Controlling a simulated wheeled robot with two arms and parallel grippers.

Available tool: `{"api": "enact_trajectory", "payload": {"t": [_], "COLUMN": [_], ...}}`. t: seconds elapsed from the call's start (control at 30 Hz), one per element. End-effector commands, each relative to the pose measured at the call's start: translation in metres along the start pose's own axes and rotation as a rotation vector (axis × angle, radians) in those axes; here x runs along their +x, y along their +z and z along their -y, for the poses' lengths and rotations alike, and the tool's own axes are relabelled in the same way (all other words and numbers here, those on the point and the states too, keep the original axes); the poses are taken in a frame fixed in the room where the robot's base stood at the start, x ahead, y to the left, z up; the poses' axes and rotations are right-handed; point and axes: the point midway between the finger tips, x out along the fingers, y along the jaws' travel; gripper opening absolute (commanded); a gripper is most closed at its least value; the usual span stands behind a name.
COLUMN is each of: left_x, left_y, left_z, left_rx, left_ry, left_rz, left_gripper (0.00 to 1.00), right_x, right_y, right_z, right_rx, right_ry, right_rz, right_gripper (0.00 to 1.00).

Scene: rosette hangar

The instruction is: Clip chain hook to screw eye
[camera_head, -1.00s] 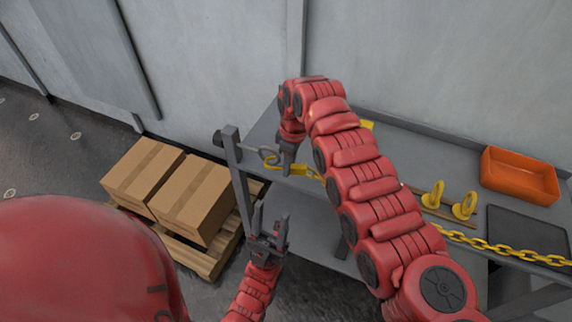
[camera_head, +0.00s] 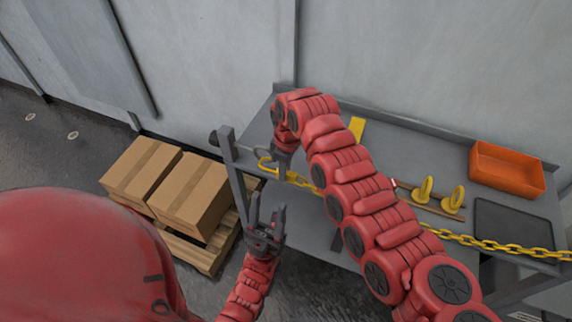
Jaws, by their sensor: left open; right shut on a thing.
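My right gripper (camera_head: 280,172) is shut on the yellow chain hook (camera_head: 266,165) at the table's left end. The grey screw eye (camera_head: 261,153) sticks out from the post there, and the hook lies right against or around its ring; I cannot tell if it is through it. The yellow chain (camera_head: 490,245) runs from the hook, passes behind my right arm, and hangs along the table's front edge to the right. My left gripper (camera_head: 266,210) is open and empty, below and in front of the post.
The grey table (camera_head: 400,130) holds two yellow eye bolts (camera_head: 424,189) on a wooden strip, an orange bin (camera_head: 507,170) and a dark mat (camera_head: 510,225). Cardboard boxes (camera_head: 190,195) stand on a pallet (camera_head: 200,255) at left. A wall closes the back.

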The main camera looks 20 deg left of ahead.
Motion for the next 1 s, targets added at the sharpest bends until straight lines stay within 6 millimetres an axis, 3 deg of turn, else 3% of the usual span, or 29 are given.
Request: {"api": "enact_trajectory", "payload": {"t": [0.6, 1.0], "left_x": [0.016, 0.018], "left_y": [-0.003, -0.003], "left_z": [0.001, 0.001], "left_rx": [0.000, 0.000], "left_ry": [0.000, 0.000], "left_rz": [0.000, 0.000], "left_gripper": [0.50, 0.50], "right_x": [-0.001, -0.009], "right_y": [-0.002, -0.004], "right_z": [0.027, 0.029], "right_rx": [-0.004, -0.002], "right_ry": [0.000, 0.003], "right_rz": [-0.003, -0.008], "right_gripper": [0.00, 0.00]}}
